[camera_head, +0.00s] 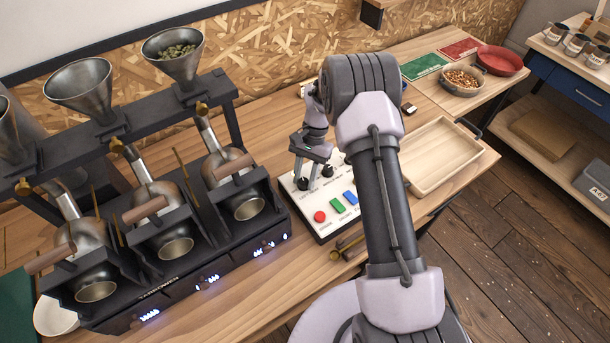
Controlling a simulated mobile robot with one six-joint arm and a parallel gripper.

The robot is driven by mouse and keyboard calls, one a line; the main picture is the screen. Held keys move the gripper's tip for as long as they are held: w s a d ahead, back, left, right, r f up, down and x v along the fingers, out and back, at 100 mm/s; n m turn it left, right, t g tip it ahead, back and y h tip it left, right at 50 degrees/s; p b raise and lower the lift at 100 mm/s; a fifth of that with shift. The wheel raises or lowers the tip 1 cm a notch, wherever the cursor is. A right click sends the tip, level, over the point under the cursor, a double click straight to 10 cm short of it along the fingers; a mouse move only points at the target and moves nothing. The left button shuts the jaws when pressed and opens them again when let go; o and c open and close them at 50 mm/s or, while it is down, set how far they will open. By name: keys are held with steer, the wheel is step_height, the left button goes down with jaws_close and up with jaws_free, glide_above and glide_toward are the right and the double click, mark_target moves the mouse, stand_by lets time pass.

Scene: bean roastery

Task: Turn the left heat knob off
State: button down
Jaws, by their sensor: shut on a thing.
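A white control panel (308,219) lies on the wooden bench, right of the roaster. It carries a red button, a green button, a blue button and black knobs along its upper part. My gripper (303,180) points down at the panel's upper left and is shut on the leftmost black knob (303,184), the left heat knob. The fingers cover part of this knob, and its pointer cannot be made out. A second black knob (327,171) stands just right of the fingers. My arm hides the panel's right part.
A black roaster (167,292) with several drums and steel funnels stands close left of the panel. A shallow wooden tray (478,153) is to the right, with a bowl of beans (462,91) and a red bowl (499,60) farther back.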

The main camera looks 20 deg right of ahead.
steer(key=n+h, duration=0.1)
steer(key=n, duration=0.1)
steer(key=n+g+p, duration=0.1)
steer(key=n, duration=0.2)
steer(key=shift+a+n+h, duration=0.15)
steer(key=shift+n+h, duration=0.15)
steer(key=shift+h, duration=0.1)
steer(key=n+h+p, duration=0.1)
steer(key=n+h, duration=0.1)
steer(key=n, duration=0.3)
steer(key=shift+a, duration=0.15)
steer(key=n+h, duration=0.1)
steer(key=n, duration=0.2)
steer(key=n+h+p, duration=0.1)
steer(key=n, duration=0.1)
steer(key=shift+a+n+t, duration=0.1)
steer(key=shift+n+t, duration=0.2)
steer(key=shift+n, duration=0.1)
steer(key=shift+s+a+n+t+h+p, duration=0.1)
steer(key=shift+n+t+h+p, duration=0.25)
steer(key=shift+n, duration=0.75)
steer(key=shift+s+n+t+h+p, duration=0.1)
steer(key=shift+n+t+h+p, duration=0.2)
steer(key=shift+n, duration=0.8)
steer(key=c, duration=1)
jaws_free()
steer(key=shift+w, duration=0.1)
